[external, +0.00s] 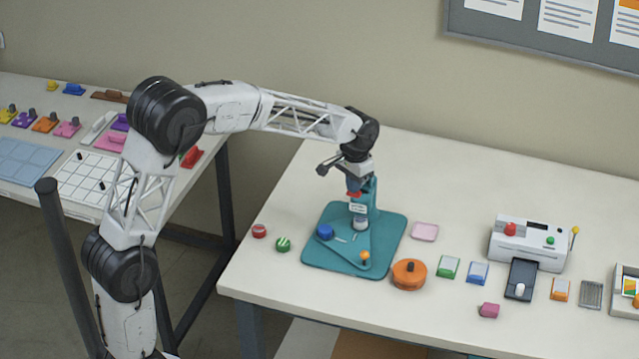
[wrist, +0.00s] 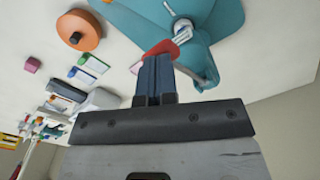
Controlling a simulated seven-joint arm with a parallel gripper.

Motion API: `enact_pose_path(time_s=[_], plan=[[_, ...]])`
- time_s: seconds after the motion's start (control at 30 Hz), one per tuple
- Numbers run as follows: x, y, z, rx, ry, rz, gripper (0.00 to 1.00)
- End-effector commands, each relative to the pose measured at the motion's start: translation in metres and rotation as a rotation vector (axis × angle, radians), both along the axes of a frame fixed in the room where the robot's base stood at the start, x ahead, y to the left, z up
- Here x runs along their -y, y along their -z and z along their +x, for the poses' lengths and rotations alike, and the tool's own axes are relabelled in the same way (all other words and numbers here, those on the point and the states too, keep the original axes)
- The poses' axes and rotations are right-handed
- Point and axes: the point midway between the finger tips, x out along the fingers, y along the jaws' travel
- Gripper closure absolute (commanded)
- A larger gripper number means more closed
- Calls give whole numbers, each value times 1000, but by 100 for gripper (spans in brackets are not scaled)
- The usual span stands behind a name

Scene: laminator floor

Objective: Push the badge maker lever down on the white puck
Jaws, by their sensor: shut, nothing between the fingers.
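The teal badge maker (external: 390,232) stands near the left end of the right table, its upright post at the back; its base also shows at the top of the wrist view (wrist: 228,12). A white puck-like piece (external: 361,223) is under its press head and shows in the wrist view (wrist: 182,27). The red lever grip (external: 354,193) shows just beyond my fingertips in the wrist view (wrist: 158,49). My gripper (external: 355,181) is shut and empty, right above the lever grip. The fingers (wrist: 155,62) overlap the grip in view; I cannot tell whether they touch it.
A blue knob (external: 325,231) and an orange knob (external: 364,257) are on the badge maker's base. Red (external: 259,230) and green (external: 283,244) pucks lie left of it. An orange round container (external: 409,274) and a white laminator (external: 528,241) stand to the right. The table's back is clear.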

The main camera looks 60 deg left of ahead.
Motion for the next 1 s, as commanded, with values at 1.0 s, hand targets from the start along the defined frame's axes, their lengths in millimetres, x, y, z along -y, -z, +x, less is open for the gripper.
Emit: enact_pose_path(time_s=[1.0], plan=[[0,-42,0,0,0,0,100]])
